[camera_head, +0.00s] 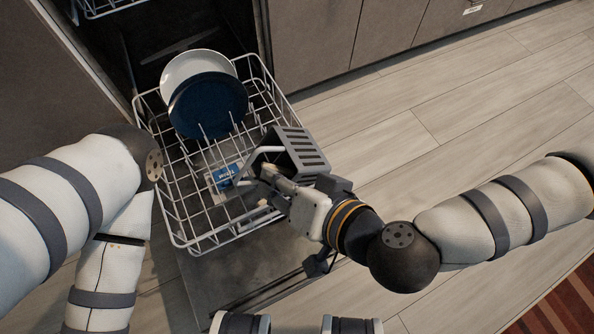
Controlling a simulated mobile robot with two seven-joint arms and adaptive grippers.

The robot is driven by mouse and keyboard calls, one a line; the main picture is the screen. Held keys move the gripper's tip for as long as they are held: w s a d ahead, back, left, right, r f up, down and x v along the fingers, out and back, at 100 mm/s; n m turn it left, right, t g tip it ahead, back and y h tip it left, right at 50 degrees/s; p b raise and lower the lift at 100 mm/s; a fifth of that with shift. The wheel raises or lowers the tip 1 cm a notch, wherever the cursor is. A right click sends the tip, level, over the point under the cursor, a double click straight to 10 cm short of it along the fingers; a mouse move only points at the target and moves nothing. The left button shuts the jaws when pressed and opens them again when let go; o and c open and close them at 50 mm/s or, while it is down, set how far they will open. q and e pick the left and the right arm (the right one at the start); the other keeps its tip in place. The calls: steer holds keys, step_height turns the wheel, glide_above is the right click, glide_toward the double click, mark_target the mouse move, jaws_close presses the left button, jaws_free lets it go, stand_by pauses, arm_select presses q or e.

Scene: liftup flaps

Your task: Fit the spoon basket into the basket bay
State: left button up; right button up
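The spoon basket (300,151) is a dark grey box with slotted sides and a pale loop handle. It is tilted over the right part of the lower dishwasher rack (170,215). My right gripper (270,180) comes from the lower right and appears shut on the basket's handle; its fingertips are partly hidden. A blue and white label or box (224,175) shows in the rack, just left of the gripper. I cannot clearly make out the basket bay. My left arm is at the left, and its gripper is out of view.
A white plate (190,64) and a dark blue plate (207,106) stand at the rack's back. Wire tines rise in the rack's middle. The open dishwasher door (225,275) lies below. Cabinets (312,40) stand behind; the wood floor at right is clear.

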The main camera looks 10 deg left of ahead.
mark_target(251, 163)
steer(key=b+x, duration=0.2)
steer(key=x, duration=0.2)
steer(key=b+x, duration=0.2)
steer(key=x, duration=0.2)
steer(key=b+x, duration=0.2)
steer(key=x, duration=0.2)
steer(key=shift+w+d+f, duration=0.15)
steer(key=shift+w+d, duration=0.2)
steer(key=shift+a, duration=0.1)
arm_select(q)
steer(key=shift+g, duration=0.6)
steer(key=shift+s+a+f, duration=0.1)
steer(key=shift+s+f, duration=0.3)
steer(key=shift+f, duration=0.3)
steer(key=shift+s+a+f, duration=0.1)
steer(key=shift+s+f, duration=0.3)
steer(key=shift+f, duration=0.25)
steer(key=shift+s+f, duration=0.4)
steer(key=shift+f, duration=0.3)
arm_select(e)
steer(key=shift+r, duration=0.2)
jaws_close()
